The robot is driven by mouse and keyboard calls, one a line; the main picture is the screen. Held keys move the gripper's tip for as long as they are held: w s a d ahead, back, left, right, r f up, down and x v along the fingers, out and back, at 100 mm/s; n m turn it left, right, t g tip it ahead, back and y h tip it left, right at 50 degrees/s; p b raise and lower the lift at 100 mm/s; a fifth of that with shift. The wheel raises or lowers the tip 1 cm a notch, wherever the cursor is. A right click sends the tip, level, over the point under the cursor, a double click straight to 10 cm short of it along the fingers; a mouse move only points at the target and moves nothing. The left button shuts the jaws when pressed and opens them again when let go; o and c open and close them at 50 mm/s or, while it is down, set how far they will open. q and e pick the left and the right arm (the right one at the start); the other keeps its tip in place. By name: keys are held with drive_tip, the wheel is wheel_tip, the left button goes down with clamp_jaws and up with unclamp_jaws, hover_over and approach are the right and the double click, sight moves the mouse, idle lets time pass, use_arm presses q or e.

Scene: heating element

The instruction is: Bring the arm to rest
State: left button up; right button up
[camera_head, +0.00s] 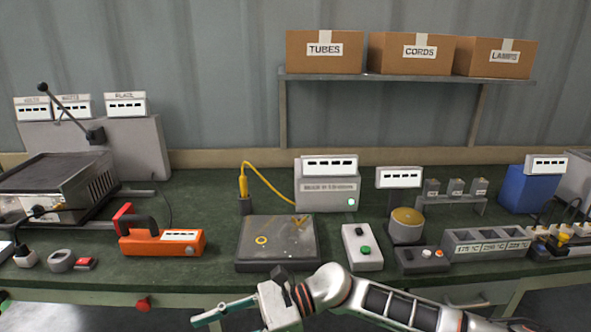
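My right arm comes in from the bottom right and lies across the front of the bench. Its gripper (208,316) points left, low in the picture, before the bench's front edge. The fingers are seen nearly side-on, and I cannot tell how far apart they are. No object shows at the fingertips. The dark square plate (277,250) lies on the bench above and behind the wrist, with a small yellow ring on it.
On the green bench (190,228) stand an orange tool (160,243), a white box with a green button (362,248), a dark switch box (421,260) and a grey slotted block (486,244). A red knob (143,304) sticks out at the front left.

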drive_tip(key=w+d+r+m+t+y, duration=0.1)
drive_tip(key=w+m+t+y, duration=0.15)
drive_tip(key=m+t, duration=0.55)
drive_tip(key=w+d+r+m+t+y, duration=0.1)
drive_tip(key=r+m+t+y, duration=0.15)
drive_tip(key=m, duration=0.95)
drive_tip(key=w+d+f+m+t+h, duration=0.3)
drive_tip(key=d+f+m+t+h, duration=0.75)
drive_tip(key=m, duration=0.75)
drive_tip(key=s+d+f+m+g+h, duration=0.2)
drive_tip(key=s+d+f+m+h, duration=0.1)
drive_tip(key=s+d+f+m, duration=0.5)
drive_tip(key=s+d+f+m+g+h, duration=0.3)
drive_tip(key=s+d+f+m, duration=0.4)
drive_tip(key=d+f, duration=0.6)
drive_tip(key=d+m+h, duration=0.1)
drive_tip(key=d+m, duration=0.1)
drive_tip(key=shift+s+d+f+g, duration=0.3)
drive_tip(key=shift+s+d, duration=0.05)
drive_tip(key=shift+s, duration=0.05)
